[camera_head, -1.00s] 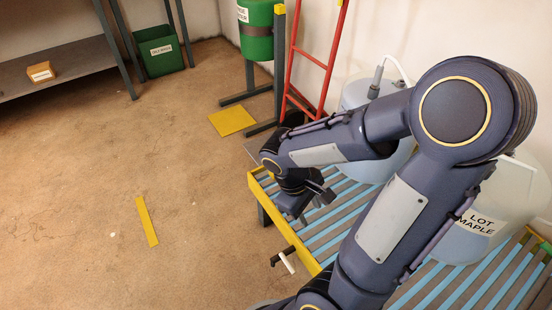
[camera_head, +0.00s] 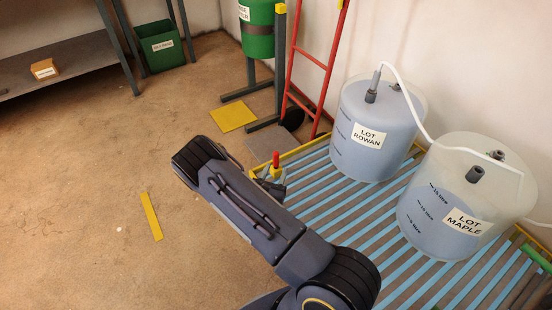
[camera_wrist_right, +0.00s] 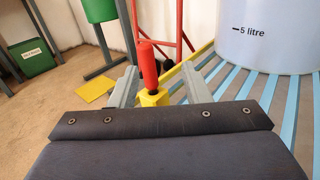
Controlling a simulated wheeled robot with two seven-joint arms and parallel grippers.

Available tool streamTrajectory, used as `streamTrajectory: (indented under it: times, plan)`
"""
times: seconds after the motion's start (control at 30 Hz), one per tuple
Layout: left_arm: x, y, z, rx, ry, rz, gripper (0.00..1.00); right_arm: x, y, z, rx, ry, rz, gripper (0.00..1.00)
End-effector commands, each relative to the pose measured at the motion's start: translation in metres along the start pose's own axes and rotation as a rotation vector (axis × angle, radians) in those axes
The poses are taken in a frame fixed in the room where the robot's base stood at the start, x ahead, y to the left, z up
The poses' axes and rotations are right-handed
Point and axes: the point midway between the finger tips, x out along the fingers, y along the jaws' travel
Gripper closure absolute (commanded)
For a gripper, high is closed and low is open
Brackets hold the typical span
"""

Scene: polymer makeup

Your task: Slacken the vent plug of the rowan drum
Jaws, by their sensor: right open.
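The rowan drum (camera_head: 372,150) is a translucent tub of bluish liquid labelled LOT ROWAN, on the slatted rack. A grey fitting (camera_head: 371,95) with a white hose stands upright on its lid; a smaller grey fitting sits beside it. I cannot tell which is the vent plug. My right gripper (camera_head: 271,181) is by the rack's far left corner, well away from the drum's top. In the right wrist view its open fingers (camera_wrist_right: 160,84) flank a red upright handle (camera_wrist_right: 148,62) on a yellow base. I cannot tell whether they touch it. My left gripper is out of view.
The maple drum (camera_head: 464,197) stands on the rack at right, the hose reaching across to it. A red ladder (camera_head: 318,63) and a green drum (camera_head: 257,40) are behind. Open floor lies left, with shelf (camera_head: 65,65) and green bin (camera_head: 162,48) beyond.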

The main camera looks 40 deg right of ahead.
Motion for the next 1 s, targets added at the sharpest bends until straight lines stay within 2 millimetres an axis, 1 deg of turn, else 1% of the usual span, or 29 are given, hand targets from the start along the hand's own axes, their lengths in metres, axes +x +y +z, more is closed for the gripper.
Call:
streamTrajectory:
  times: [0.07,0.17,0.3,0.47,0.63,0.77,0.97,1.0]
  plan:
    - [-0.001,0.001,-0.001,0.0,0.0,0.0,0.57,-0.003,0.006,-0.007,-0.027,0.0,0.05,0.57]
    - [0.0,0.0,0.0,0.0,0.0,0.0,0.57,0.002,0.011,-0.012,-0.037,0.0,0.076,0.57]
    - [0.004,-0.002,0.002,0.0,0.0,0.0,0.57,0.017,0.012,-0.013,-0.037,0.0,0.078,0.57]
    - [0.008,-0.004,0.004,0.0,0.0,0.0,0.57,0.03,0.014,-0.014,-0.036,0.001,0.076,0.57]
    - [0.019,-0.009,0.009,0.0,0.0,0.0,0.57,0.055,0.017,-0.015,-0.035,-0.001,0.075,0.57]
    - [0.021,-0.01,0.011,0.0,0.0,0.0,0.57,0.071,0.018,-0.014,-0.036,0.0,0.075,0.57]
    - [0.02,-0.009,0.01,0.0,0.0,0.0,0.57,0.073,0.018,-0.013,-0.038,0.003,0.076,0.57]
    - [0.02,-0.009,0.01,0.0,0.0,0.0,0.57,0.073,0.018,-0.013,-0.038,0.003,0.076,0.58]
